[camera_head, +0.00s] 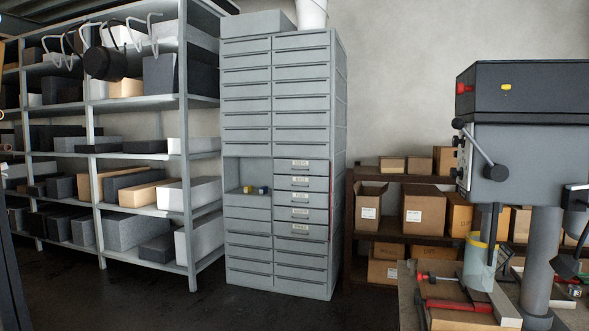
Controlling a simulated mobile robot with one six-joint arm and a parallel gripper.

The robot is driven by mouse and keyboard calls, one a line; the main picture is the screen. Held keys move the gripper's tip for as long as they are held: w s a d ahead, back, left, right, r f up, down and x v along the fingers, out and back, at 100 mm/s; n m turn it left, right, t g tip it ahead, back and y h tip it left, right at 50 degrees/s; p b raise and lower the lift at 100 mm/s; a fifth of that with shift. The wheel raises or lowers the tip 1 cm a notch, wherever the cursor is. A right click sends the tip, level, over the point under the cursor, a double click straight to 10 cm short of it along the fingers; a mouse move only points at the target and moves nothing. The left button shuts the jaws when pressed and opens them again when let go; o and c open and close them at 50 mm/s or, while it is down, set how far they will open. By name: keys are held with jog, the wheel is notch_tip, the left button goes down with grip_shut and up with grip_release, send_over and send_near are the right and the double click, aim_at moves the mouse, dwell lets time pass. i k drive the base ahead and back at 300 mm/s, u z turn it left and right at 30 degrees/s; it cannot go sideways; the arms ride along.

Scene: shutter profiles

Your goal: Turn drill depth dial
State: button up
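A drill press (528,140) stands at the right edge of the head view, with a dark top housing and a grey body. Black ball-ended levers (487,155) stick out from the left side of its body. A clear guard (480,262) with a yellow ring hangs around the spindle, above the work area. I cannot pick out the depth dial with certainty; it may be among the parts by the levers. My gripper is not in this view.
The drill press stands on a bench (412,290) with red-handled clamps and wood pieces. A grey drawer cabinet (280,170) stands in the middle, with an open niche. Shelves (120,130) hold boxes at left; a brown rack (375,178) holds cartons. Dark floor in front is clear.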

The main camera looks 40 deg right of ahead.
aim_at(454, 173)
jog(key=u, duration=0.05)
jog(key=i, duration=2.3)
jog(key=z, duration=3.7)
jog(key=i, duration=1)
jog(key=u, duration=0.05)
